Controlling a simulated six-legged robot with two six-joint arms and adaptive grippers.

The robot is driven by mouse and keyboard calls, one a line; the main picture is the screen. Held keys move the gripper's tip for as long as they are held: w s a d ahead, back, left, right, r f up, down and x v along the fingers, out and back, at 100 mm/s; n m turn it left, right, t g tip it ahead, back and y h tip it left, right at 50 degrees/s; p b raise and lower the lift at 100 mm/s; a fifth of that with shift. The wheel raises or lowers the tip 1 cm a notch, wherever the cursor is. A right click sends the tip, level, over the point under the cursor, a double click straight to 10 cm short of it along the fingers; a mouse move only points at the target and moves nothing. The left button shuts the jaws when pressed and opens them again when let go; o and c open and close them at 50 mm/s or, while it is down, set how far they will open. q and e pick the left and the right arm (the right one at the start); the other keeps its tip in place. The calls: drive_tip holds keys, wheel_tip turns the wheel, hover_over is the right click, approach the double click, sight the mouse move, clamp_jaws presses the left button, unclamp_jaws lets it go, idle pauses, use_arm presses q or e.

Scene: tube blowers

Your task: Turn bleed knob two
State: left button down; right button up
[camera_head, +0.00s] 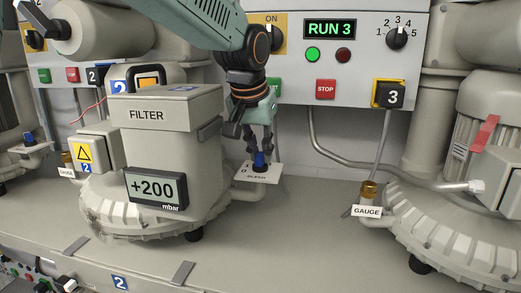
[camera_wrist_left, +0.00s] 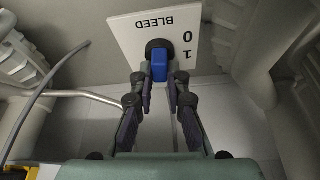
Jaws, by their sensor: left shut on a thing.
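The bleed knob of blower two is blue (camera_head: 259,159) and sits on a white plate marked BLEED (camera_head: 262,174), on a pipe beside the filter box (camera_head: 165,108). In the left wrist view the knob (camera_wrist_left: 160,68) stands before its plate (camera_wrist_left: 130,28), which reads upside down with 0 and 1. My left gripper (camera_head: 260,147) comes down from above; in the left wrist view its fingers (camera_wrist_left: 158,84) are shut on the knob's two sides. The fingers partly hide the knob in the head view. The blower's display (camera_head: 155,188) reads +200 mbar. My right gripper is not in view.
A control box (camera_head: 350,75) behind shows RUN 3, a lit green lamp, a dial and a red stop button. Blower three (camera_head: 450,225) with a gauge tag (camera_head: 367,211) stands at right. The bench (camera_head: 285,225) between the blowers is clear.

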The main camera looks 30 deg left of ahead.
sight(260, 154)
use_arm(q)
drive_tip(key=c, duration=1.7)
unclamp_jaws()
drive_tip(key=shift+w+r, duration=0.1)
drive_tip(key=shift+r, duration=0.15)
drive_tip(key=shift+c, duration=0.2)
drive_tip(key=o, duration=0.4)
drive_tip(key=shift+s+f, duration=0.15)
drive_tip(key=shift+s, duration=0.1)
drive_tip(key=shift+w, duration=0.1)
wheel_tip(260, 154, up, 10)
